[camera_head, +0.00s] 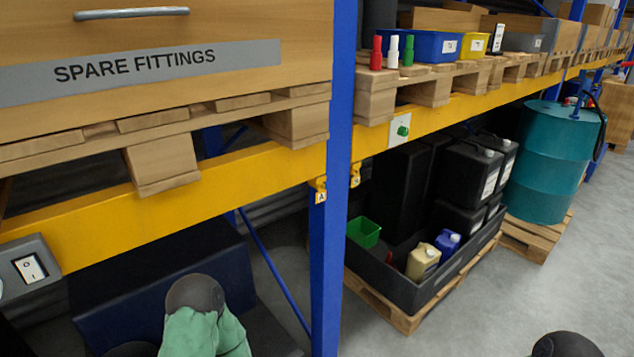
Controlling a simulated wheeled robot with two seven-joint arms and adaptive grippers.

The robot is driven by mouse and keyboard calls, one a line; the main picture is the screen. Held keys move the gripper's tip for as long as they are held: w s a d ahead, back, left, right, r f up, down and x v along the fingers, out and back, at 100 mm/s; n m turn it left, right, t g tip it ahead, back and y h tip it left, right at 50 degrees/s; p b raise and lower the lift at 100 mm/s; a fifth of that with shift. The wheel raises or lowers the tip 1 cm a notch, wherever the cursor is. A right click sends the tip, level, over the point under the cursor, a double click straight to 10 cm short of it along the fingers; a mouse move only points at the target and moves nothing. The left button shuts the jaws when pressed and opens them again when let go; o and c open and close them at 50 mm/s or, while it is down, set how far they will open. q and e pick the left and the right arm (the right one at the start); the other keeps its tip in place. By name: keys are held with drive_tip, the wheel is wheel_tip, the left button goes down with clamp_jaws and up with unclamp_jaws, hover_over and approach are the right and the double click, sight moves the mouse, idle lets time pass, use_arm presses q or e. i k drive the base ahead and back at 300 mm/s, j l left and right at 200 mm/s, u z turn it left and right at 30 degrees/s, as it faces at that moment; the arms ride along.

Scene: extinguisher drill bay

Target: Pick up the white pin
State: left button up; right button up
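The white pin (393,51) stands upright on the wooden pallet (434,91) on the rack's upper level, near its front left edge. It is between a red pin (376,54) on its left and a green pin (408,51) on its right, with small gaps. A blue bin (431,47) is close behind the pins. Neither of my grippers shows in the head view. Rounded dark parts at the bottom edge may be parts of my arms; no fingers are visible there.
A blue upright (339,150) stands left of the pins, beside a large SPARE FITTINGS drawer (220,72). A yellow beam (385,128) with a green button (403,131) runs below. A teal drum (552,160) stands at right. Grey floor (500,310) is clear at lower right.

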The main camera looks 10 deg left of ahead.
sight(394, 40)
drive_tip(key=i+l+u, duration=0.1)
drive_tip(key=u, duration=0.35)
drive_tip(key=i+l+u, duration=0.15)
drive_tip(key=u, duration=0.35)
drive_tip(key=i+l+u, duration=0.1)
drive_tip(key=u, duration=0.35)
drive_tip(key=l+u, duration=0.3)
drive_tip(key=u, duration=0.15)
drive_tip(key=l+z, duration=0.3)
drive_tip(key=l, duration=0.25)
drive_tip(key=i+l+z, duration=0.3)
drive_tip(key=l, duration=0.2)
drive_tip(key=k+l, duration=0.05)
drive_tip(key=k, duration=0.05)
